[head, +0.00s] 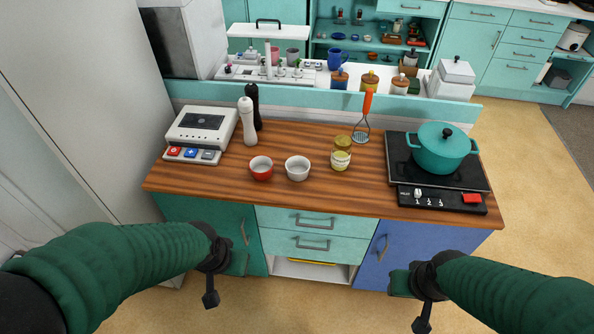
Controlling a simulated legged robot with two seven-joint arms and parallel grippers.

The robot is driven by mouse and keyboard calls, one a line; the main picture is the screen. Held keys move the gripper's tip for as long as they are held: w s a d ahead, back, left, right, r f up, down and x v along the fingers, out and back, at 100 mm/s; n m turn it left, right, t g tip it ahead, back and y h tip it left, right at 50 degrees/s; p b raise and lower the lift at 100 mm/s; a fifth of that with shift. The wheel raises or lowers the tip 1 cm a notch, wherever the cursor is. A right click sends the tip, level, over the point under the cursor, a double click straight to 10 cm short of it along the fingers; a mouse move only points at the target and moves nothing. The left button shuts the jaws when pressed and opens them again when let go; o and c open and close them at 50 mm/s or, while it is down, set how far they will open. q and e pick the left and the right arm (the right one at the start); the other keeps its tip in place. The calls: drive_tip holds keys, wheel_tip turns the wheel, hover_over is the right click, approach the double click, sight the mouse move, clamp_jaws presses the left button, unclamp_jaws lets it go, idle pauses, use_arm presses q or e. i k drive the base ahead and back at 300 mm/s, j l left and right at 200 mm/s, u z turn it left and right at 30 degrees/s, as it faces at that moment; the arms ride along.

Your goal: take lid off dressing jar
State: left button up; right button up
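The dressing jar (341,160) is small, with pale yellow-green contents, and stands upright near the middle of the wooden counter. Its olive-yellow lid (343,142) appears to sit on top. My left gripper (210,299) hangs in front of the counter at lower left, well apart from the jar. My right gripper (421,325) is low at the bottom right, also in front of the counter and away from the jar. Both grippers are small and dark here, so I cannot tell whether their fingers are open or shut. Neither visibly holds anything.
A teal pot (441,150) sits on the hob (398,160) at right. Bare wood (330,195) lies in front.

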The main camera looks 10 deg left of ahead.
sight(340, 160)
drive_tip(key=i+l+u, duration=0.4)
drive_tip(key=i+l, duration=0.6)
